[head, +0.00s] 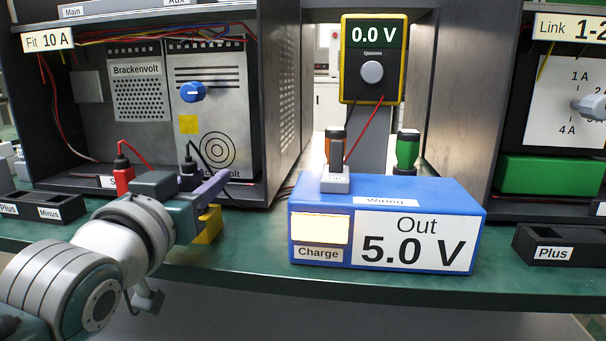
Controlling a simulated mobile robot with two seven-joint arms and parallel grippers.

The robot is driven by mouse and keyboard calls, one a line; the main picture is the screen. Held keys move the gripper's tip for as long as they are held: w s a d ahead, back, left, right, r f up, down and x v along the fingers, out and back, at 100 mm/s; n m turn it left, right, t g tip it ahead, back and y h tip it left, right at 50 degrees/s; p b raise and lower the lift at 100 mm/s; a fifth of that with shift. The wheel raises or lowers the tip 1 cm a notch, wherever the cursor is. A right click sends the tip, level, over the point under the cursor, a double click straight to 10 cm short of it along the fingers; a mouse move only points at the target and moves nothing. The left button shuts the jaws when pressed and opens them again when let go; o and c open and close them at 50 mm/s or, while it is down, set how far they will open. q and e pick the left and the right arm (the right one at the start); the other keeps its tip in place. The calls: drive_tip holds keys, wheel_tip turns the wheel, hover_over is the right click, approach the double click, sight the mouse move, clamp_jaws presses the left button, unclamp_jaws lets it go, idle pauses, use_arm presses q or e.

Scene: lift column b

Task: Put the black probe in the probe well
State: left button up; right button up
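A black probe (189,176) with a black lead stands upright at the front of the left bay. Its lower part is hidden behind my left gripper (216,204). That gripper has a purple finger and a yellow part and is just in front of the probe; I cannot tell whether it touches it or how far the fingers are apart. No holder marked as the probe well is readable. A black holder (68,208) labelled Plus and Minus is at the far left, and another black holder (548,243) labelled Plus is at the right. My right gripper is not in view.
A red plug (123,173) stands left of the black probe. A blue box (330,221) reading 5.0 V stands mid-bench, with an orange-and-black handled item (336,150) and a green-handled one (407,150) near it. A yellow-edged meter (373,70) reads 0.0 V.

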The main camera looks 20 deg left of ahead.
use_arm(q)
drive_tip(key=o, duration=0.3)
drive_tip(key=p+v, duration=0.2)
drive_tip(key=v, duration=0.8)
drive_tip(key=shift+p, duration=0.3)
